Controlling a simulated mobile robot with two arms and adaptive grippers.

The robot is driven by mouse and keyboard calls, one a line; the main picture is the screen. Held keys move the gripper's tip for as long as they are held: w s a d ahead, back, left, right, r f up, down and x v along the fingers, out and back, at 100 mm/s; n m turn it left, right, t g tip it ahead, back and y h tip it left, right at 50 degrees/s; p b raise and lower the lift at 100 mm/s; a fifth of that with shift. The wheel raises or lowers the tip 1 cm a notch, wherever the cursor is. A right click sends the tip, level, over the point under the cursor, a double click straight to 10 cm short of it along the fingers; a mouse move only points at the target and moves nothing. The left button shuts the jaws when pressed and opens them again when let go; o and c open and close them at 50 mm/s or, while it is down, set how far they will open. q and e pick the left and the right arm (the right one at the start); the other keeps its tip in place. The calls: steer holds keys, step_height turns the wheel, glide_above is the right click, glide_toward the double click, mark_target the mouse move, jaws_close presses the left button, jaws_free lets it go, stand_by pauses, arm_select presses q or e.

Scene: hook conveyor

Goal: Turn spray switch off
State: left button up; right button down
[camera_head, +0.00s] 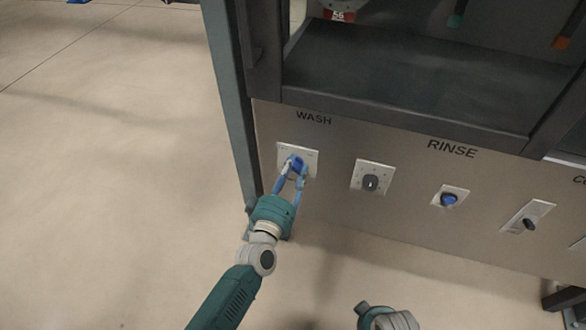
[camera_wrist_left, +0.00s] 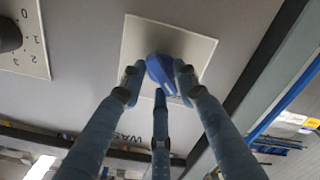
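The blue switch knob (camera_wrist_left: 160,72) sits on a pale square plate (camera_head: 311,163) under the word WASH on the grey panel. It also shows in the head view (camera_head: 297,163), partly hidden by my fingers. My left gripper (camera_head: 293,170) is at this knob. In the left wrist view its fingers (camera_wrist_left: 160,75) stand on both sides of the knob, close against it, with a third finger below. They appear closed around it. My right gripper is not clearly in view; only a part of my right arm shows at the bottom of the head view.
To the right on the same panel are a dark dial (camera_head: 371,183), a blue knob (camera_head: 449,199) under RINSE, and a dark switch (camera_head: 529,224). A dark recessed bay (camera_head: 420,75) lies above the panel. The floor at left is clear.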

stand_by(0.3)
arm_select(q)
steer(key=v, duration=1.2)
